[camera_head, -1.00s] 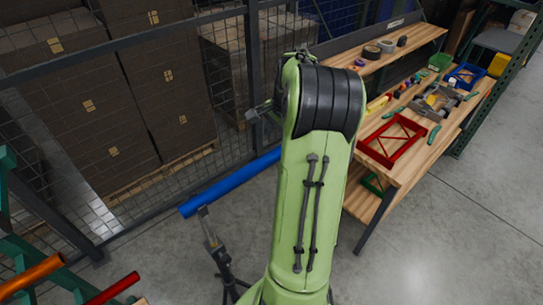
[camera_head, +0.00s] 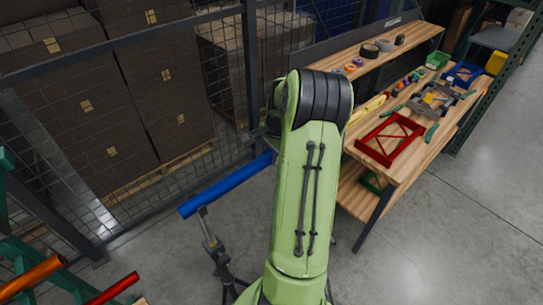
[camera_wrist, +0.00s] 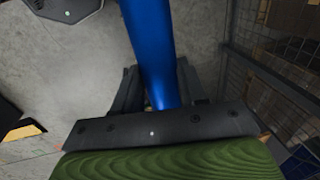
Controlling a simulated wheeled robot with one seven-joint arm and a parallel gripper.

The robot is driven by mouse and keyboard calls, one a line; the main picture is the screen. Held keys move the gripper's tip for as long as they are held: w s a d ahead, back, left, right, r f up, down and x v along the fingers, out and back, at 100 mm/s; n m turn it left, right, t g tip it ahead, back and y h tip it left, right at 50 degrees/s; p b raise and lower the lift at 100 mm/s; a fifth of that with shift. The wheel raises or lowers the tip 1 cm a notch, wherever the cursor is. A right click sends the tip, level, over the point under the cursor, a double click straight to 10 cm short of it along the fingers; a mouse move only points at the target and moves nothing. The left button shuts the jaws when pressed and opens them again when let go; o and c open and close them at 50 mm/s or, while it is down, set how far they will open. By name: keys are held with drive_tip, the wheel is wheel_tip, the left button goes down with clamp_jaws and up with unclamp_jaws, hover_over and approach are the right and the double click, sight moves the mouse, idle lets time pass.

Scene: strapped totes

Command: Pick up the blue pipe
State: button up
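The blue pipe (camera_head: 228,186) rests tilted, with its left end low on a dark stand (camera_head: 212,248). Its right end passes out of sight behind my green arm in the head view. In the wrist view the blue pipe (camera_wrist: 155,50) runs from the top edge down to my gripper (camera_wrist: 160,88). The dark fingers lie on either side of the pipe, apart from each other. Whether they touch the pipe is unclear. My gripper is hidden behind my arm in the head view.
A wooden workbench (camera_head: 440,135) with a red frame (camera_head: 390,139) and several small parts stands to the right. A wire mesh fence (camera_head: 225,100) with stacked boxes is behind the pipe. Orange and red pipes (camera_head: 115,289) lie at lower left. Open floor is at lower right.

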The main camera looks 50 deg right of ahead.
sight(272, 153)
clamp_jaws()
wheel_tip(272, 153, up, 10)
drive_tip(key=shift+r, duration=0.1)
idle(0.5)
